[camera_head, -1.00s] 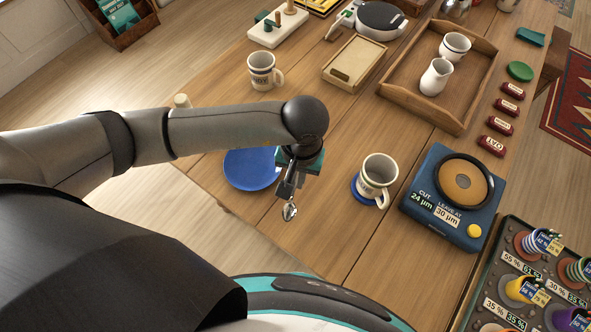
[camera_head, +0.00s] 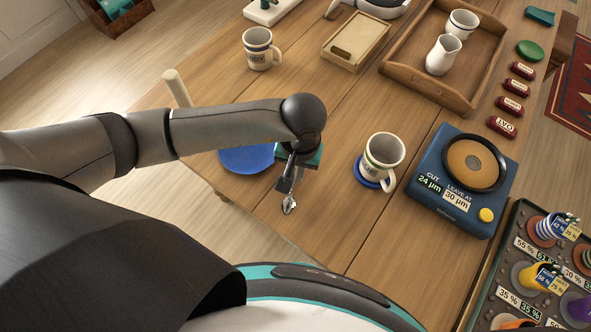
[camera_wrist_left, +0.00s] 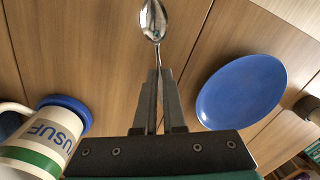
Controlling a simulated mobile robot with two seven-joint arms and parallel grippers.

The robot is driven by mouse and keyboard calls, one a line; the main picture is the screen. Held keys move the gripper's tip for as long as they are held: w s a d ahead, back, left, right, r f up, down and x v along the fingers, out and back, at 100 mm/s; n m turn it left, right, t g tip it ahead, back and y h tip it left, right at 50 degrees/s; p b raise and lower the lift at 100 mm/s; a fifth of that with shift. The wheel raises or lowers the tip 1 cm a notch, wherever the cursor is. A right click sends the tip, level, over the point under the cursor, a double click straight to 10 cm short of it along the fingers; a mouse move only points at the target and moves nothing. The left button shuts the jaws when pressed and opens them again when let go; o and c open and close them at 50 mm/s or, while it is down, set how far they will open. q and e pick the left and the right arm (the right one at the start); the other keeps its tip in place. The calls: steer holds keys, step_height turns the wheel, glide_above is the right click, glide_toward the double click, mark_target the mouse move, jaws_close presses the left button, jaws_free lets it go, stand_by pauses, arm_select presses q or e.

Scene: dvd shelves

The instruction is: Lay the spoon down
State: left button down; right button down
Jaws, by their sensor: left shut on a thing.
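The metal spoon (camera_head: 289,205) is held in my left gripper (camera_head: 288,184), which is shut on its handle. In the head view the spoon's bowl points down toward the near part of the wooden table. In the left wrist view the spoon (camera_wrist_left: 153,22) sticks out beyond the shut fingertips (camera_wrist_left: 158,75), with bare table behind it. I cannot tell whether the spoon touches the table. A blue plate (camera_head: 243,160) lies beside the gripper, partly hidden by my arm; it also shows in the left wrist view (camera_wrist_left: 241,93). My right gripper is not in view.
A striped mug (camera_head: 383,155) on a blue coaster (camera_head: 366,170) stands right of the gripper. A blue device (camera_head: 451,196) is further right. A second mug (camera_head: 259,50), a wooden box (camera_head: 356,42) and a tray (camera_head: 420,84) are behind. Table between plate and coaster is bare.

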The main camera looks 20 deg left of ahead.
arm_select(q)
steer(key=shift+c, duration=2.2)
jaws_free()
steer(key=shift+r+p, duration=2.55)
steer(key=shift+r, duration=1)
